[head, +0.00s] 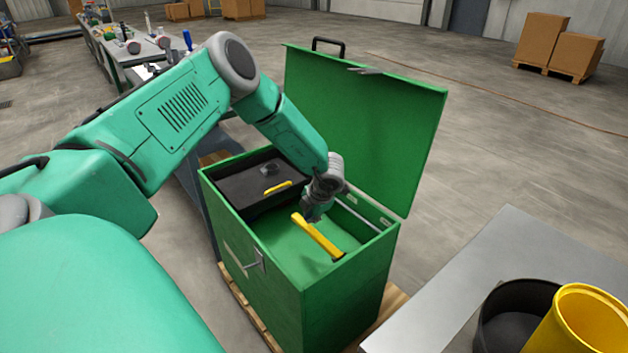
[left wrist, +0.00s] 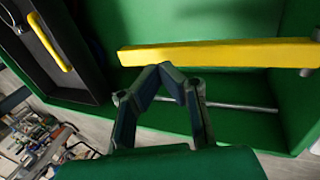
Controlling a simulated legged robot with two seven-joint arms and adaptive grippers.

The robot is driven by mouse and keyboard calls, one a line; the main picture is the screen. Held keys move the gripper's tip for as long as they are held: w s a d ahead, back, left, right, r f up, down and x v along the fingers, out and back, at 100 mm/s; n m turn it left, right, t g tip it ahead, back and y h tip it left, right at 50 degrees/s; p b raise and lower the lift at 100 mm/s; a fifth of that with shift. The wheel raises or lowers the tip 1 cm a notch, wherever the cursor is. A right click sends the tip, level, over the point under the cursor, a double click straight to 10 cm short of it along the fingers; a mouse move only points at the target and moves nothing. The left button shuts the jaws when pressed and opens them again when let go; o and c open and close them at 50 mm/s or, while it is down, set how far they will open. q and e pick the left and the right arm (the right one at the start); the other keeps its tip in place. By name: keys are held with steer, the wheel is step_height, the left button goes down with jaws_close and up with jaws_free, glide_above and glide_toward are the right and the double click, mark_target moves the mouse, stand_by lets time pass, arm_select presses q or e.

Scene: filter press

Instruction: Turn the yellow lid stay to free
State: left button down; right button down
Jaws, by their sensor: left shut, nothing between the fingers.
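The yellow lid stay (head: 318,237) is a straight bar lying at a slant across the open top of the green chest (head: 340,312), its near end by the front right rim. In the left wrist view the stay (left wrist: 220,54) runs nearly level, with a grey pivot at its right end. My left gripper (head: 312,214) is over the chest at the stay's far end. In the left wrist view its fingertips (left wrist: 165,70) are shut together and empty, just below the bar. I cannot tell whether they touch it. My right gripper is not in view.
The chest's green lid (head: 365,125) stands open behind. A black tray (head: 255,187) with a yellow handle sits inside, at the left. A grey table (head: 510,260) with a black bin (head: 510,315) and a yellow bucket (head: 590,320) is at the right.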

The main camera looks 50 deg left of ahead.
mark_target(306, 226)
arm_select(q)
steer(key=shift+b+x, duration=0.45)
steer(key=shift+x, duration=0.4)
steer(key=shift+f+b, duration=0.4)
steer(key=shift+f, duration=0.25)
steer(key=shift+s+a+f, duration=0.1)
steer(key=shift+f, duration=0.05)
step_height(306, 226, up, 4)
steer(key=p, duration=0.3)
steer(key=shift+a, duration=0.15)
step_height(306, 226, up, 10)
steer(key=shift+p, duration=0.45)
